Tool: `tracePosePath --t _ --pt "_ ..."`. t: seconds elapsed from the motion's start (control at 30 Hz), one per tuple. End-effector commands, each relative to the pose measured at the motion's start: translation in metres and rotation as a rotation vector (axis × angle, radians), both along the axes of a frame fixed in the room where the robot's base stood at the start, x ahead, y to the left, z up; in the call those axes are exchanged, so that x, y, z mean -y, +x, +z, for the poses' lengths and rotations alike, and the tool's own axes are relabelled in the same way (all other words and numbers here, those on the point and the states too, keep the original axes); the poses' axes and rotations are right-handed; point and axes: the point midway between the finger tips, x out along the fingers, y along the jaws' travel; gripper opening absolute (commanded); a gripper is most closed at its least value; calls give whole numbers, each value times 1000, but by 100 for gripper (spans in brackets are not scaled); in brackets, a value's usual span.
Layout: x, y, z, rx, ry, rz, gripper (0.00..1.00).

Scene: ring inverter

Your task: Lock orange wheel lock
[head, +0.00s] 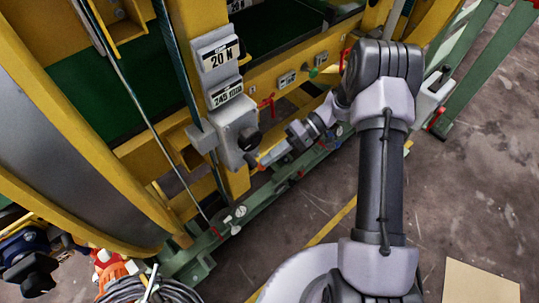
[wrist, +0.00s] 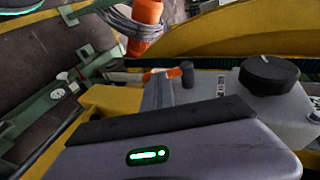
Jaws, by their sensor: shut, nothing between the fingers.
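A small orange part with a dark rounded end (wrist: 187,74), which looks like the orange wheel lock, shows just beyond my wrist housing in the wrist view. In the head view an orange-red spot (head: 261,167) lies at the foot of the grey control box, by the tip of my gripper (head: 266,160). My gripper is shut and empty, pointing left and close to this part. Whether it touches cannot be told. In the wrist view the housing with the green light hides much of what lies below it.
A grey box (head: 233,125) with a black knob (head: 249,139) stands beside the gripper; the knob is large in the wrist view (wrist: 269,72). Yellow frame beams, a green rail (head: 265,202) and red levers (head: 266,103) surround it. Open floor (head: 470,190) lies right.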

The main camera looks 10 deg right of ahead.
Motion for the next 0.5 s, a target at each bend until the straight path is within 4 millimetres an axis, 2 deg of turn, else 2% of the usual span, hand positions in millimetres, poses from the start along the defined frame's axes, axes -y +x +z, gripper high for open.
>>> tracePosePath --t 0.03,0.27,0.5 --pt "-1 0 -6 -25 33 -1 0" --pt "-6 -4 -15 -131 192 -1 0" --pt "-11 -7 -19 -128 187 1 0"
